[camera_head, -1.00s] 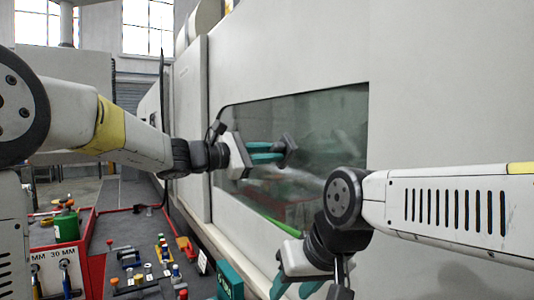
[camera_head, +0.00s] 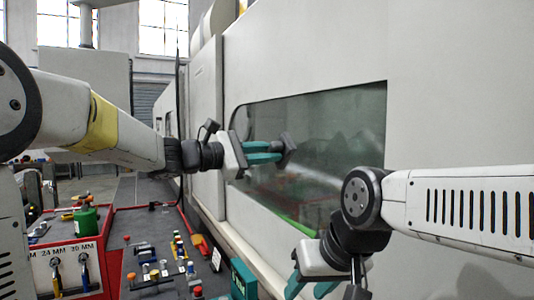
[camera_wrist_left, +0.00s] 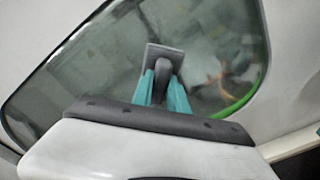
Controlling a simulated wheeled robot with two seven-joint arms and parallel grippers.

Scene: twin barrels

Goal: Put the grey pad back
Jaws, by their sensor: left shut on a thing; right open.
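The grey pad (camera_head: 286,149) is a dark grey block with a handle, held at the fingertips of my left gripper (camera_head: 268,152) in front of the machine's window. It also shows in the left wrist view (camera_wrist_left: 165,60), with the teal fingers shut on its handle. Whether the pad touches the glass I cannot tell. My right gripper (camera_head: 312,288) is low at the bottom of the head view, open, its teal fingers partly cut off by the frame edge. No place for the pad is clearly recognisable.
The window (camera_head: 340,130) sits in a large white machine wall. A green strip (camera_head: 297,226) runs along the window's lower edge.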

